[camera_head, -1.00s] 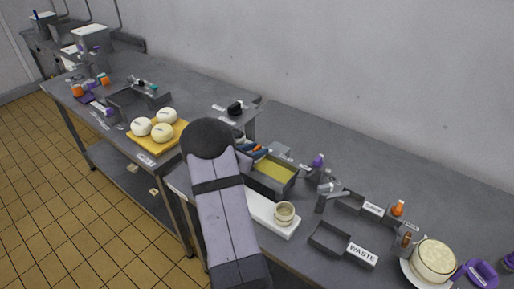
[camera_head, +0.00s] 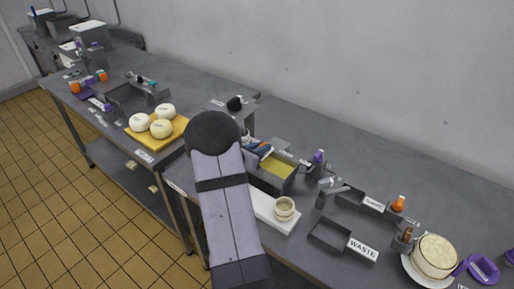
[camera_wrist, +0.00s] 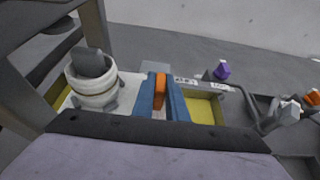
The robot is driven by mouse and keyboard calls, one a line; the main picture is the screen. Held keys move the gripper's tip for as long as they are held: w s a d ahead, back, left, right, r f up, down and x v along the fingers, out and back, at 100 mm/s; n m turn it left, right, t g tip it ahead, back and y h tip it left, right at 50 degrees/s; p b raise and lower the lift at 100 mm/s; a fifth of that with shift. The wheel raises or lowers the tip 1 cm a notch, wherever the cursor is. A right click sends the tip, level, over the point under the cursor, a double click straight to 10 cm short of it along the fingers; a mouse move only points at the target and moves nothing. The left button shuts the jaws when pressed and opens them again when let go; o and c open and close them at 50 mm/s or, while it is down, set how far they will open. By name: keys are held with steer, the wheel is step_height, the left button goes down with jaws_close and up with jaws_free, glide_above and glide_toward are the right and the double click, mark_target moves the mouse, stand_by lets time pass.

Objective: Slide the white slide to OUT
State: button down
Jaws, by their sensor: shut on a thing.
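My gripper (camera_wrist: 163,98) has blue fingers and is shut on a small orange piece between them. In the head view its fingers (camera_head: 258,148) are at the back left of a grey vat (camera_head: 272,186) with yellow contents, partly hidden by my arm. The yellow (camera_wrist: 203,110) shows right of the fingers in the wrist view. Small white labels (camera_wrist: 186,80) lie along the rail behind it; their lettering is too small to read. A white surface (camera_wrist: 130,92) lies just left of the fingers; I cannot tell if it is the white slide.
A purple knob (camera_head: 318,156) stands right of the vat. A cup (camera_head: 284,208) stands on a white board in front. A WASTE tray (camera_head: 329,236) and a cake (camera_head: 435,256) are further right. White rounds (camera_head: 161,128) sit on a yellow board at left.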

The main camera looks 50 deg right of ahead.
steer(key=s+b, duration=0.8)
steer(key=s, duration=0.6)
steer(key=shift+s, duration=0.1)
steer(key=c, duration=1.8)
jaws_free()
steer(key=shift+s, duration=0.15)
steer(key=shift+o, duration=0.2)
steer(key=shift+a, duration=0.1)
steer(key=v, duration=0.7)
steer(key=shift+b, duration=0.3)
steer(key=shift+a+r, duration=0.1)
